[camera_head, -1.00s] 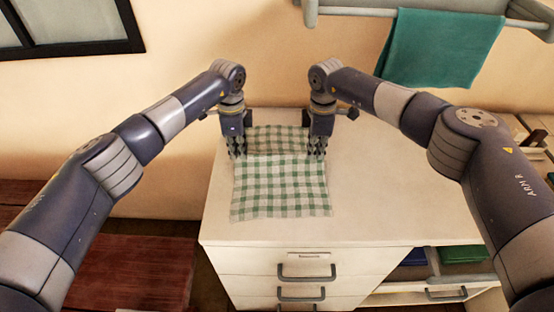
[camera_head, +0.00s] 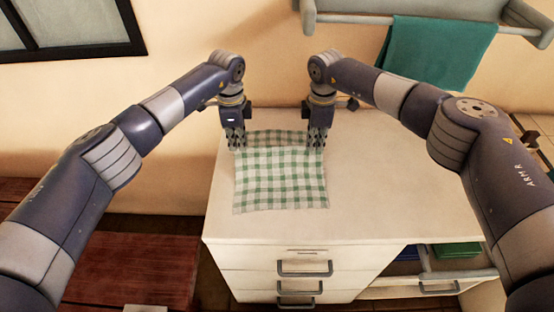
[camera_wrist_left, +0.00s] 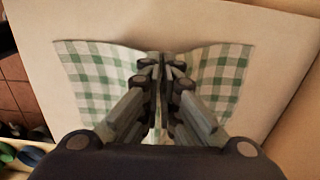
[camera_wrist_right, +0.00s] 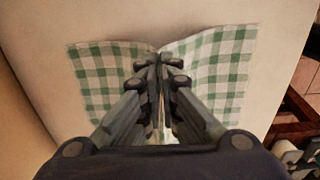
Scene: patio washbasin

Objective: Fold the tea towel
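The green-and-white checked tea towel (camera_head: 281,180) lies on the white cabinet top, with its near part flat and its far part raised between my grippers. My left gripper (camera_head: 236,146) is at the towel's left side and my right gripper (camera_head: 316,146) at its right side. In the left wrist view the left fingers (camera_wrist_left: 162,66) are closed together on the cloth (camera_wrist_left: 95,78), which is pinched into a ridge. In the right wrist view the right fingers (camera_wrist_right: 160,62) are likewise closed on the cloth (camera_wrist_right: 215,62). The cloth directly under the fingers is hidden.
The white cabinet top (camera_head: 390,190) is clear to the right of the towel. A teal towel (camera_head: 435,52) hangs from a wall rail at the back right. Drawers with grey handles (camera_head: 304,268) are at the front. A red-brown wooden surface (camera_head: 130,270) is at the lower left.

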